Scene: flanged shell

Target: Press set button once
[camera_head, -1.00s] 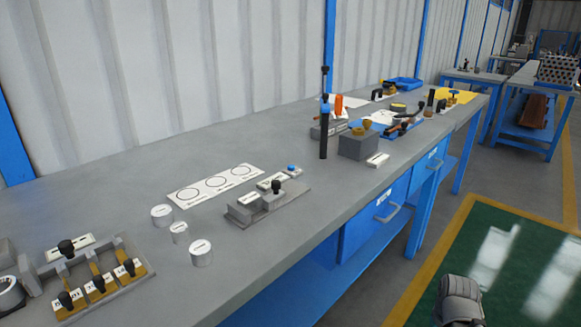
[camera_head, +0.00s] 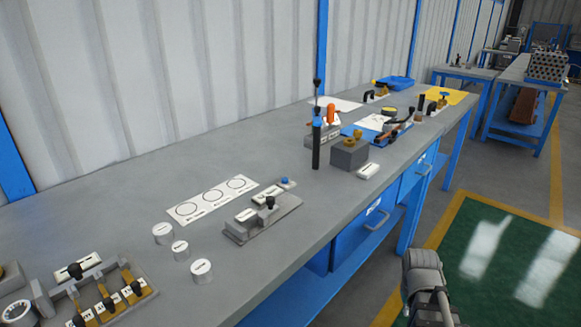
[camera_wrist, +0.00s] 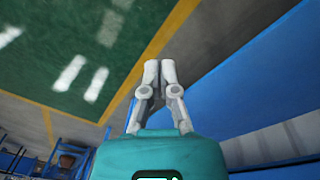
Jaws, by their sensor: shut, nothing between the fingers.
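A small blue button (camera_head: 284,181) on a pale base sits on the grey workbench in the head view, just behind a grey fixture with a black knob. It may be the set button, but I cannot read its label. My gripper shows in the wrist view (camera_wrist: 160,68) with its two pale fingers together and nothing between them. It points toward the floor beside the blue bench side, well apart from the button. The button does not show in the wrist view. Part of my arm shows at the lower right of the head view.
The workbench (camera_head: 110,205) holds a grey fixture (camera_head: 262,222), a card with three circles (camera_head: 212,200), white cylinders (camera_head: 201,271) and a lever block (camera_head: 108,303). A black upright post (camera_head: 316,150) and grey box (camera_head: 349,155) stand farther along. The aisle floor (camera_head: 500,265) is open.

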